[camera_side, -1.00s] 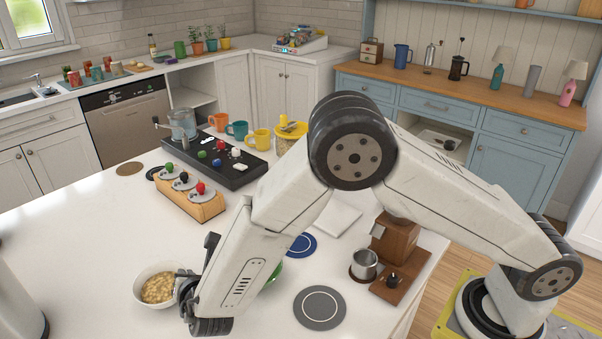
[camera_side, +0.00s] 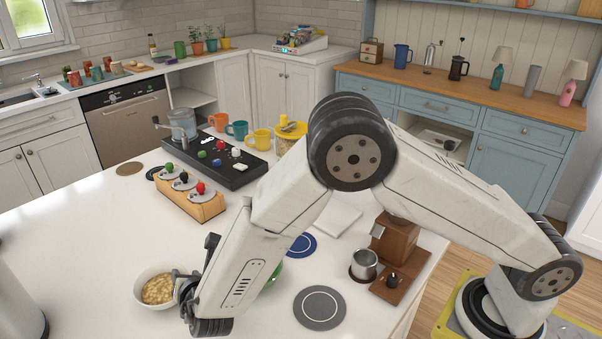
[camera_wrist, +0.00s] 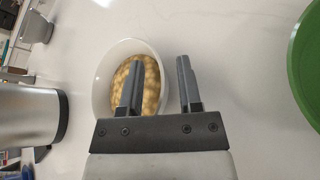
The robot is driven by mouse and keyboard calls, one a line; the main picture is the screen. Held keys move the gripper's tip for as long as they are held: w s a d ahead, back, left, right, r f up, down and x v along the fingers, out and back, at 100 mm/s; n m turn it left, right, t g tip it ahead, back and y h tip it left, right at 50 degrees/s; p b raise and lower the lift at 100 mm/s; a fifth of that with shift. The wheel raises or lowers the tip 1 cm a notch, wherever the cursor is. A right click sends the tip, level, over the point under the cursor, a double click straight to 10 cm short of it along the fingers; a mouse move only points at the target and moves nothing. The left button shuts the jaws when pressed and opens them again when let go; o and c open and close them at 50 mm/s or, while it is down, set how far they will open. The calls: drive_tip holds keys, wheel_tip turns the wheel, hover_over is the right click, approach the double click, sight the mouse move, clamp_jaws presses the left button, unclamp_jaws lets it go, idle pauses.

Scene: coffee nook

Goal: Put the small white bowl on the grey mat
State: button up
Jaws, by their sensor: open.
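The small white bowl (camera_side: 137,291) sits on the white counter at the lower left in the side view, with yellowish pieces in it. It also shows in the wrist view (camera_wrist: 99,84). My gripper (camera_side: 181,283) is at the bowl's right side, pointing down. In the wrist view my gripper (camera_wrist: 160,63) is open, one finger over the inside of the bowl and the other outside its right rim. Whether the fingers touch the bowl I cannot tell. The round grey mat (camera_side: 320,309) with a pale ring lies bare on the counter, right of my gripper.
A green dish (camera_wrist: 308,75) is right of the bowl, mostly hidden by my arm in the side view. A blue round mat (camera_side: 301,244) and a wooden grinder (camera_side: 396,240) stand farther back. A grey metal vessel (camera_side: 17,300) is left of the bowl.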

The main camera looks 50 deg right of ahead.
drive_tip(key=v, duration=1.2)
drive_tip(key=shift+d, duration=0.1)
idle(0.4)
